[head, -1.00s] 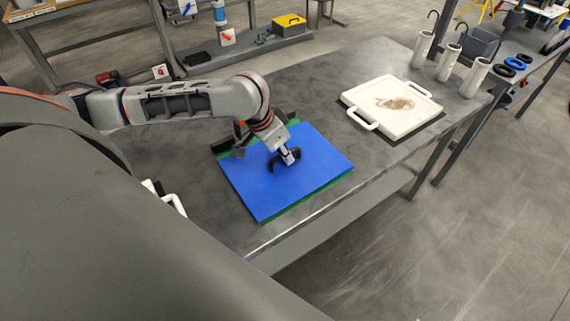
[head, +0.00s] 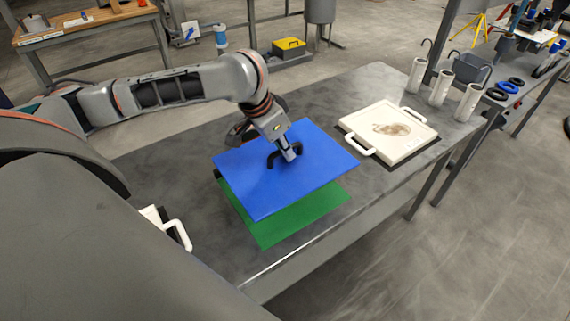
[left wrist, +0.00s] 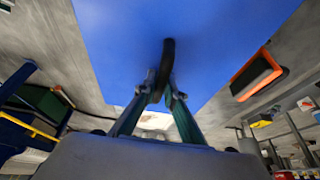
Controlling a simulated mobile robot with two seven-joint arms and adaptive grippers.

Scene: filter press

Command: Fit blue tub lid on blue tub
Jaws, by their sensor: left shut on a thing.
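The blue tub lid (head: 245,185) is a flat blue panel with a black handle (head: 272,160) on its top. My left gripper (head: 286,152) is shut on this handle and holds the lid above the bench, slightly tilted. In the left wrist view the fingers (left wrist: 165,98) pinch the black handle, and the blue lid (left wrist: 120,35) fills the upper middle. I cannot make out the blue tub for certain in either view. My right gripper is not in view.
A green mat (head: 285,220) lies on the grey bench (head: 330,235) under the lid. A white plate with handles (head: 385,130) lies to the right, with several white cylinders (head: 440,88) beyond it. Another white handled piece (head: 178,235) is partly hidden at left.

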